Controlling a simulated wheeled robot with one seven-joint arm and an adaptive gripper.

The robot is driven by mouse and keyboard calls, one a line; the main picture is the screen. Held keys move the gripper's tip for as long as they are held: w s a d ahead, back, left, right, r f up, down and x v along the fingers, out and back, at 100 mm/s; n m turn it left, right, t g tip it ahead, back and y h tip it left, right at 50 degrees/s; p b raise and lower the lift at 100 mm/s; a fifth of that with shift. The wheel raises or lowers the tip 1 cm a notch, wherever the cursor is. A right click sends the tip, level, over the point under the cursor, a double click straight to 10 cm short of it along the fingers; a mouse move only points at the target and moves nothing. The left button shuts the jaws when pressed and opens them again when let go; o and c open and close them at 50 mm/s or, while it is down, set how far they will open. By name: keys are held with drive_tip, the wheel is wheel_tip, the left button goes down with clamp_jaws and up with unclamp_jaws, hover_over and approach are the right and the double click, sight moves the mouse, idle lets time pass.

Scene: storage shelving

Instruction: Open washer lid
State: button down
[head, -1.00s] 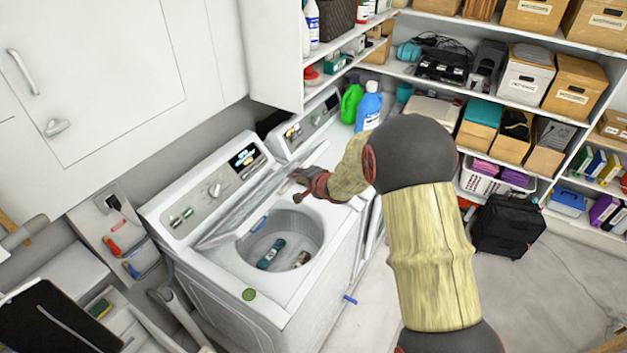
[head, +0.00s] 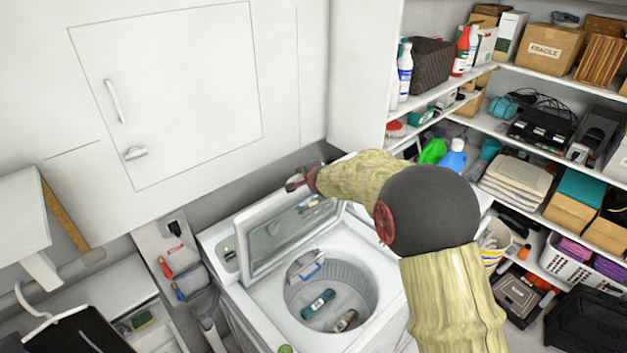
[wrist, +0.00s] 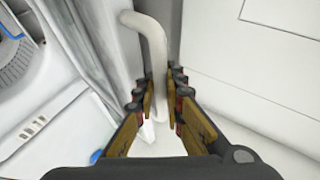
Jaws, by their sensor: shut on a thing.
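The white washer (head: 385,268) stands below the wall cabinet. Its lid (head: 262,240) is raised steeply, showing the round drum opening (head: 365,292). My gripper (head: 303,180) is at the lid's upper edge in the head view, partly hidden by my arm. In the wrist view my gripper (wrist: 161,95) is shut on a curved white bar (wrist: 153,45) at the lid, with a finger on each side. The lid panel (wrist: 100,35) is left of the fingers. A teal bottle (head: 318,304) and another small bottle (head: 345,320) lie inside the drum.
A white wall cabinet (head: 170,90) rises close behind the lid. Loaded shelves (head: 490,125) stand at the right, with a green jug (head: 433,151) and a blue jug (head: 454,157). A tool holder (head: 180,268) hangs left of the washer.

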drive_tip(key=shift+w+a+r, duration=0.2)
drive_tip(key=shift+w, duration=0.15)
drive_tip(key=c, duration=2.1)
unclamp_jaws()
drive_tip(key=shift+c, duration=0.2)
drive_tip(key=shift+s, duration=0.1)
drive_tip(key=v, duration=1.2)
drive_tip(key=shift+d, duration=0.1)
